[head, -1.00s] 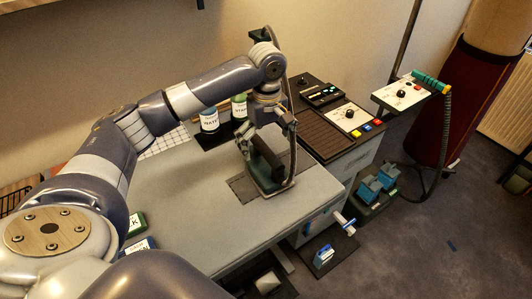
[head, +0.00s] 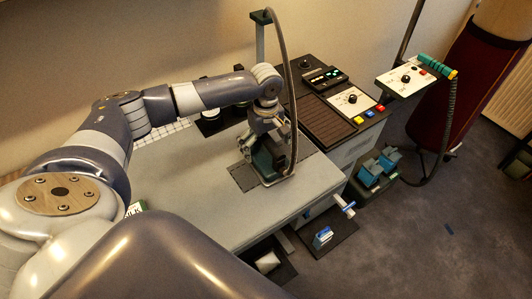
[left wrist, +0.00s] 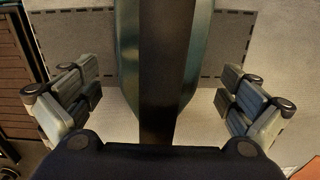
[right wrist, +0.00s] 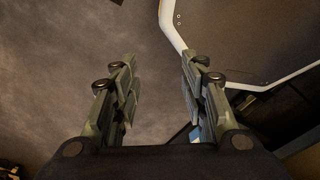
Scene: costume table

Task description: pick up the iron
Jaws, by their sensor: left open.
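The iron (head: 267,167), dark green with a black handle, stands on the dark outlined rest patch of the grey ironing table in the head view. My left gripper (head: 264,138) is low over it and hides part of it. In the left wrist view, the iron's dark handle (left wrist: 166,60) runs between the wide-apart fingers of my left gripper (left wrist: 163,103), with a gap on both sides. My right gripper (right wrist: 157,82) is open and empty in the right wrist view, away from the iron.
A control panel (head: 352,103) stands to the right. The table's front surface (head: 215,205) is clear. Blue pedals (head: 377,167) sit below on the right.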

